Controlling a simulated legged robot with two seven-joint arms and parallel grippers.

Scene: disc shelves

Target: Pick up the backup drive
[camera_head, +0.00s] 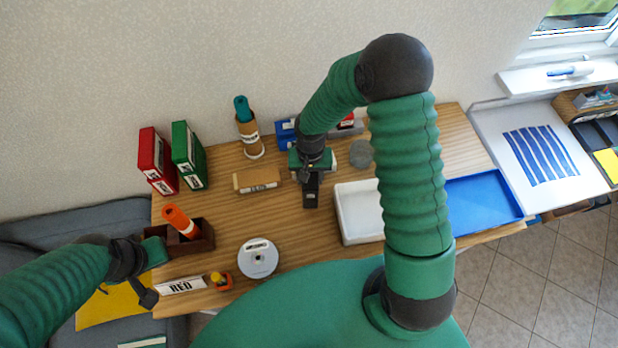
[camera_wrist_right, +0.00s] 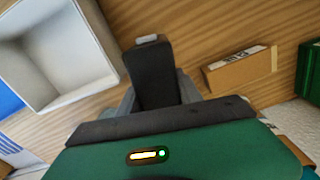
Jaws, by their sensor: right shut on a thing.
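The backup drive appears to be the dark, slim box (camera_head: 311,190) near the middle of the desk, with a small light label at its near end. It also shows in the right wrist view (camera_wrist_right: 153,78), between the grey fingers. My right gripper (camera_head: 310,174) is shut on it, reaching down from above. I cannot tell whether the drive touches the desk or is just above it. My left gripper (camera_head: 150,284) is at the desk's left edge, beside the brown box with the orange roll, away from the drive. Its finger opening is not clear.
A white tray (camera_head: 352,230) stands right of the drive and a cardboard box (camera_head: 257,180) left of it. A blue tray (camera_head: 484,199) is farther right.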

